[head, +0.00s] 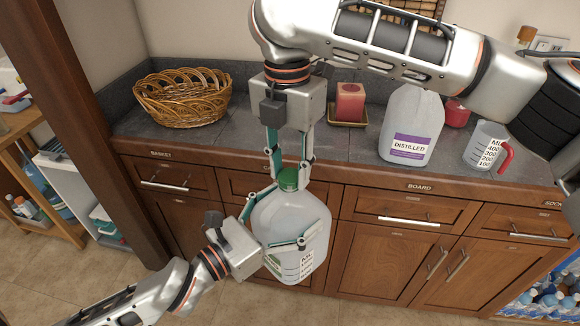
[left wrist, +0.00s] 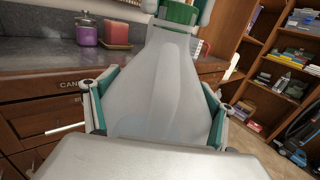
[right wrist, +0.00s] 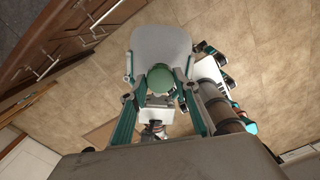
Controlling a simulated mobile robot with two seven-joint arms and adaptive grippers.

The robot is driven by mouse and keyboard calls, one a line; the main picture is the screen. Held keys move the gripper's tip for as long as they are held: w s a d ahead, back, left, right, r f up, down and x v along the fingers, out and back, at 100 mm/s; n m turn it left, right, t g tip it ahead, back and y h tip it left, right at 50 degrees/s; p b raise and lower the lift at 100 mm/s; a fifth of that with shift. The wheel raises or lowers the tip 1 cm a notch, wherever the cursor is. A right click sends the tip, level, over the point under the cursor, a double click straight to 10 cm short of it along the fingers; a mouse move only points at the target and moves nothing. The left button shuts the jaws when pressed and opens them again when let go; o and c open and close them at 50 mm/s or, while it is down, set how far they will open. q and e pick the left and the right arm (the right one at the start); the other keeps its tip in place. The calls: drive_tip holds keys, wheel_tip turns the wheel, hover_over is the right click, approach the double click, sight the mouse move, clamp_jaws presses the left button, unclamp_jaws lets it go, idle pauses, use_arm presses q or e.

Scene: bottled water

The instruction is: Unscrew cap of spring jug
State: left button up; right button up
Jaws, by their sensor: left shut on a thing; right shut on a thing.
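The spring jug (head: 300,225) is a translucent white jug with a green cap (head: 288,179), held upright in front of the counter. My left gripper (head: 290,243) is shut around the jug's body from the left; the jug fills the left wrist view (left wrist: 155,85) between its fingers. My right gripper (head: 289,172) comes from above with its fingers on both sides of the green cap, shut on it. The right wrist view shows the cap (right wrist: 160,79) from above, between the fingers and on the jug. The cap's lower edge is not clear.
On the counter stand a wicker basket (head: 183,97), a red candle on a tray (head: 350,103), a jug labelled DISTILLED (head: 411,125) and a measuring cup (head: 485,146) with a red handle. A wooden post (head: 95,130) and shelves are at left. Drawers (head: 400,212) lie behind the jug.

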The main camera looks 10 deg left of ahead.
drive_tip(key=n, duration=0.6)
drive_tip(key=shift+w+r, duration=0.1)
drive_tip(key=shift+w, duration=0.15)
drive_tip(key=n, duration=0.3)
drive_tip(key=shift+n, duration=0.3)
drive_tip(key=shift+c, duration=0.3)
drive_tip(key=n, duration=0.8)
drive_tip(key=shift+n, duration=0.3)
drive_tip(key=o, duration=1)
drive_tip(key=shift+c, duration=0.2)
drive_tip(key=shift+o, duration=1.3)
drive_tip(key=shift+s, duration=0.1)
